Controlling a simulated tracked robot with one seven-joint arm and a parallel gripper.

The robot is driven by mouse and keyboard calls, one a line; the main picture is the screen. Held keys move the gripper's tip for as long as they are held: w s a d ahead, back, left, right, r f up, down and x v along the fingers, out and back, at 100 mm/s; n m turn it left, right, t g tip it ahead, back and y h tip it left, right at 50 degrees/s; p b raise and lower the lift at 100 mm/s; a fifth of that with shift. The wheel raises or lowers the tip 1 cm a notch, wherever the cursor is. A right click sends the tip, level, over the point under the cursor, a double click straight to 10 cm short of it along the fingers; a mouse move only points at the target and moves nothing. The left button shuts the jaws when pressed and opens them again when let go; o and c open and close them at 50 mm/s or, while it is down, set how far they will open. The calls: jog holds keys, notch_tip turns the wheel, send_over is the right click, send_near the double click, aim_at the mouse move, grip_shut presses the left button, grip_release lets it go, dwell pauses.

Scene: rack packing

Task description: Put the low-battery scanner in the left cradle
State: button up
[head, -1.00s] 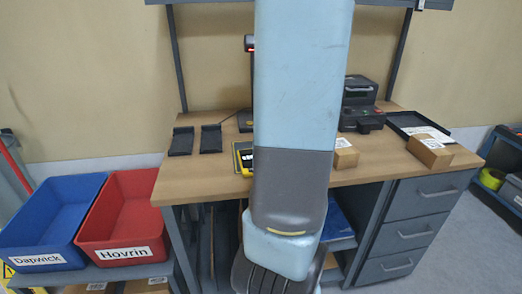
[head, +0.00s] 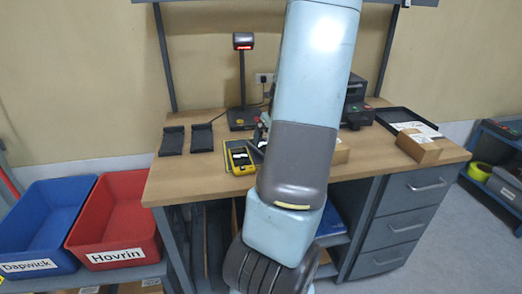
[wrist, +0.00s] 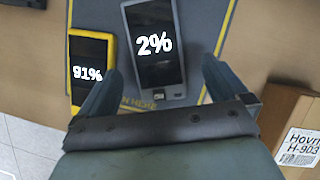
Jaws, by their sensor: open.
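The grey scanner (wrist: 158,48) reads 2% in the wrist view and lies on a dark mat (wrist: 205,30). A yellow scanner (wrist: 90,68) reading 91% lies just left of it; it also shows in the head view (head: 240,157). My gripper (wrist: 160,85) is open, with its fingers either side of the grey scanner's lower end and nothing held. The left finger is close to the yellow scanner; I cannot tell whether they touch. In the head view my arm hides most of the gripper and grey scanner. The left cradle (head: 172,140) and right cradle (head: 202,138) look empty.
A scanner stand (head: 242,85) rises behind the mat. A cardboard box (wrist: 292,135) sits right of my gripper. Another box (head: 417,146) and a black tray (head: 402,118) are at the bench's right. Blue (head: 38,215) and red (head: 118,205) bins stand left.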

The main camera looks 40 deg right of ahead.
jog(key=shift+w+x, duration=0.2)
jog(key=shift+x, duration=2.6)
jog(key=shift+a+r, duration=0.1)
jog(key=shift+a, duration=0.1)
jog(key=shift+c, duration=0.3)
jog(key=c, duration=1.2)
jog(key=shift+r, duration=0.1)
jog(key=shift+c, duration=0.2)
